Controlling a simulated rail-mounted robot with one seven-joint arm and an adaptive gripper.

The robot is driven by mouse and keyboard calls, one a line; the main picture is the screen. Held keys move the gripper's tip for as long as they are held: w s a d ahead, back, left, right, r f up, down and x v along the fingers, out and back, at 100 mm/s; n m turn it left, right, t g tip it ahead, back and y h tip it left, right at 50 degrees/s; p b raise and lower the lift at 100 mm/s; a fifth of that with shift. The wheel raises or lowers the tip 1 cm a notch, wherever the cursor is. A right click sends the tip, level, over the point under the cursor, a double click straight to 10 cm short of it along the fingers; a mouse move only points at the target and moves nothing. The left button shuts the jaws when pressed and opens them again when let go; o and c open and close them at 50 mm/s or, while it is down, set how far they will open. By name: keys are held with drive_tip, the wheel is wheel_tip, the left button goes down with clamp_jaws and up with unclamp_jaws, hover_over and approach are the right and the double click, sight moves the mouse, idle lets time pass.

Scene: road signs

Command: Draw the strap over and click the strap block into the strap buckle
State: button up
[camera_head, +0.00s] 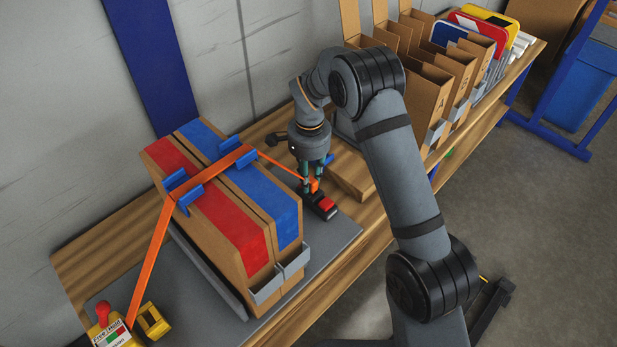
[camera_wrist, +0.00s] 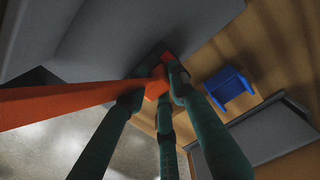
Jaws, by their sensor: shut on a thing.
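An orange strap (camera_head: 154,240) rises from the front left, crosses over two strapped cartons and runs down to my gripper (camera_head: 311,184). My gripper points down and is shut on the orange strap block (camera_head: 315,186) at the strap's end. The strap buckle (camera_head: 319,205), black with a red button, is right below the block on the bench. In the wrist view the strap (camera_wrist: 65,101) comes in from the left to the block (camera_wrist: 156,84) between the green fingers. A red bit of the buckle (camera_wrist: 167,57) shows beyond them. Fingers hide whether block and buckle touch.
The cartons, with a red band (camera_head: 222,215) and a blue band (camera_head: 268,196), stand left of my gripper on a grey plate (camera_head: 335,240). Blue corner guards (camera_head: 187,190) sit under the strap. A yellow device (camera_head: 150,321) is at front left. Open cardboard bins (camera_head: 430,95) stand right.

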drive_tip(key=shift+f+b, duration=0.35)
drive_tip(key=shift+f, duration=0.1)
idle(0.3)
drive_tip(key=o, duration=1.2)
drive_tip(key=shift+c, duration=0.2)
wheel_tip(320, 180, up, 12)
drive_tip(key=shift+s, duration=0.1)
